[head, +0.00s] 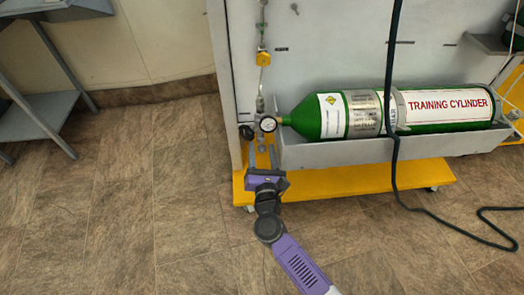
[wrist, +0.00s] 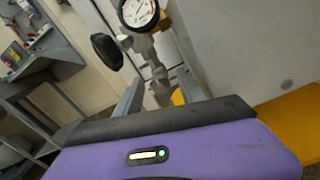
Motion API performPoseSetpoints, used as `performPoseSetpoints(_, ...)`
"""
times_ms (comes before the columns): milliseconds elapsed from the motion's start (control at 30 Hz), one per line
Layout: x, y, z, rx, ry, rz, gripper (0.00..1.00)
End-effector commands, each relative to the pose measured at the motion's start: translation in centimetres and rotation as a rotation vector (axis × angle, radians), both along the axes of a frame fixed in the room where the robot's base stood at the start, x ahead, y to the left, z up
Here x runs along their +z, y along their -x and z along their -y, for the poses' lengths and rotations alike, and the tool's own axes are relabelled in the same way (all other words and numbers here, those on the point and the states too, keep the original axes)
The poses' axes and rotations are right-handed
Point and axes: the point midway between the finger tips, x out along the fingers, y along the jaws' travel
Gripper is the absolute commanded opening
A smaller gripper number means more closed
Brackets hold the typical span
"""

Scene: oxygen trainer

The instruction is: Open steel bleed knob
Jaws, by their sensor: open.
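The steel bleed knob appears to be the small grey metal piece (wrist: 159,90) hanging under the valve fittings and pressure gauge (wrist: 139,12). In the head view the gauge (head: 268,124) sits left of the green cylinder's neck, and the small metal piece below it is hard to make out. My gripper (head: 262,153) reaches up from below, just under the gauge. In the wrist view my gripper (wrist: 160,78) is open, with one finger on each side of the steel piece. Gaps seem to show beside it; I cannot tell whether either finger touches it. Its lower end is near my purple palm.
A black round knob (wrist: 107,51) sits left of the fittings. The green training cylinder (head: 440,106) lies in a grey tray (head: 350,151) above a yellow base (head: 370,180). A black cable (head: 392,80) hangs in front. Floor at left is clear up to a grey table (head: 40,110).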

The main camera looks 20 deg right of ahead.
Motion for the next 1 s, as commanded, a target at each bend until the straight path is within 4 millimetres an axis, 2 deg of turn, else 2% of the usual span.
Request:
performPoseSetpoints(300, -0.05, -0.32, 0.13, 0.000, 0.001, -0.001, 0.46)
performPoseSetpoints(367, -0.04, -0.33, 0.13, 0.000, 0.001, -0.001, 0.37)
performPoseSetpoints(533, -0.04, -0.32, 0.13, 0.000, 0.001, -0.001, 0.03)
performPoseSetpoints(567, -0.03, -0.32, 0.13, 0.000, 0.001, -0.001, 0.00)
performPoseSetpoints(1000, 0.06, -0.31, 0.12, 0.000, 0.065, -0.022, 0.00)
